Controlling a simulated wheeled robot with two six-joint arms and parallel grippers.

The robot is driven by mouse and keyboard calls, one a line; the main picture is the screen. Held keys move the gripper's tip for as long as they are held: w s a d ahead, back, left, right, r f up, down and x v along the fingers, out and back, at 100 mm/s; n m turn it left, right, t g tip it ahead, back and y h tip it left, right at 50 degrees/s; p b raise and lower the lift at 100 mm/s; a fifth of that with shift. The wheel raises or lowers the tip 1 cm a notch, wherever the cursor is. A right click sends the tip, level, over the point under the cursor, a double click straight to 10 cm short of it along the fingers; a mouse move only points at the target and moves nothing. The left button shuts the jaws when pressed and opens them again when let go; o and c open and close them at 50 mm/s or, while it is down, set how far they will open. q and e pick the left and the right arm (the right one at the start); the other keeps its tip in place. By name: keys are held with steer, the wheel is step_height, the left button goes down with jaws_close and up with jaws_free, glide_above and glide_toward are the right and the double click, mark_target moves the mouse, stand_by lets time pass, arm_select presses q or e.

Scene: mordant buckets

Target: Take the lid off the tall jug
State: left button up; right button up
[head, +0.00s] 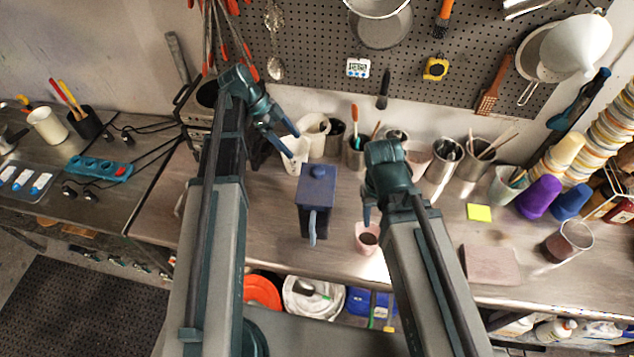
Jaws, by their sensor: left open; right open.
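A dark blue tall jug (315,216) stands on the workbench between my two arms. Its lid (317,184) is on top and has a small round knob (317,171). A grey-blue handle (312,229) points toward the front edge. My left gripper (292,144) is open and empty, up and to the left of the jug, in front of some pale containers. My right gripper (369,215) is open to the right of the jug, above a small pink cup (366,239). Its fingers are partly hidden by its own body. Neither gripper appears to touch the jug.
White jugs (313,138) and several metal tool pots (443,163) line the back of the bench (270,225). A yellow note (479,212), a pinkish board (490,264) and a glass cup (568,242) are at right. Bare bench lies left of the jug.

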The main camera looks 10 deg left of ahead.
arm_select(q)
steer(key=b, duration=0.5)
glide_toward(317, 169)
steer(key=f, duration=0.1)
steer(key=d+f, duration=0.1)
steer(key=f, duration=0.1)
steer(key=shift+f, duration=0.2)
steer(key=shift+d+f+b, duration=0.25)
steer(key=shift+b, duration=0.15)
steer(key=shift+d+r, duration=0.1)
steer(key=b+x, duration=0.4)
steer(key=x, duration=0.1)
steer(key=shift+d, duration=0.35)
steer(key=shift+r, duration=0.1)
jaws_close()
